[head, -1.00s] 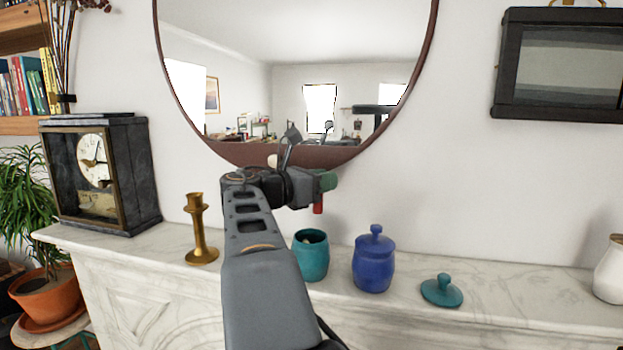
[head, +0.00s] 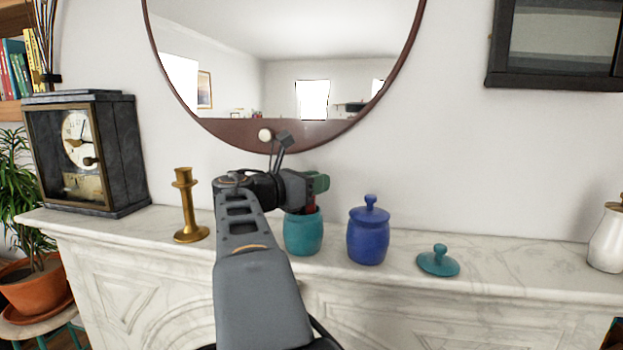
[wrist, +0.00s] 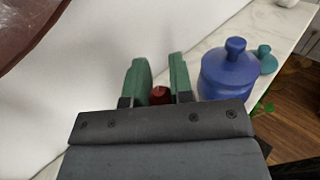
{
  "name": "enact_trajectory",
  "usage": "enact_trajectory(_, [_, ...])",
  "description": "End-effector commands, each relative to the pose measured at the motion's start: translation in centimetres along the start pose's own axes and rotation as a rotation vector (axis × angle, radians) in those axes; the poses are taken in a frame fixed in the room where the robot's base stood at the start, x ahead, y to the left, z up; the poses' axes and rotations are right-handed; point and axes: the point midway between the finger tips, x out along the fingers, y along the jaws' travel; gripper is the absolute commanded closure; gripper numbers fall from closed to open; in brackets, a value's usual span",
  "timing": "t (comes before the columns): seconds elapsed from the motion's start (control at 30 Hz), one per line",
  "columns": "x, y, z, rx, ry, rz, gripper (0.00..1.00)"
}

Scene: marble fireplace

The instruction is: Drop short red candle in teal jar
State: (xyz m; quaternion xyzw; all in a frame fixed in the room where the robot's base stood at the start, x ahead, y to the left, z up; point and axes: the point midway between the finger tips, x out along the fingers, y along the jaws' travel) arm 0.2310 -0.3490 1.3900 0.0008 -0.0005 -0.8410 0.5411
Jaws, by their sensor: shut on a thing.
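The short red candle (head: 311,208) is held in my gripper (head: 318,183), whose green fingers are shut on it. In the head view its lower end is at the mouth of the teal jar (head: 303,238); I cannot tell how far inside it is. In the wrist view the red candle (wrist: 160,95) shows between the two green fingers (wrist: 160,80). The teal jar stands open on the mantel, its rim partly hidden by my gripper. It is hidden in the wrist view. The teal lid (head: 438,262) lies on the mantel at the right.
A lidded blue jar (head: 368,238) stands just right of the teal jar. A brass candlestick (head: 187,210) and a dark clock (head: 85,155) stand left. A white jar (head: 608,240) is far right. The round mirror (head: 290,135) is behind the arm.

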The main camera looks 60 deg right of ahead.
Motion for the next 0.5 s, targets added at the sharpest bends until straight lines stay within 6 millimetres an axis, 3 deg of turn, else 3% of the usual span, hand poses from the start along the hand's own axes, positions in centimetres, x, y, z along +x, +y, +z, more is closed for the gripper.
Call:
enact_trajectory(0.47, [0.00, 0.00, -0.85, 0.000, -0.001, 0.000, 1.00])
enact_trajectory(0.5, [0.00, 0.00, -0.85, 0.000, -0.001, 0.000, 0.78])
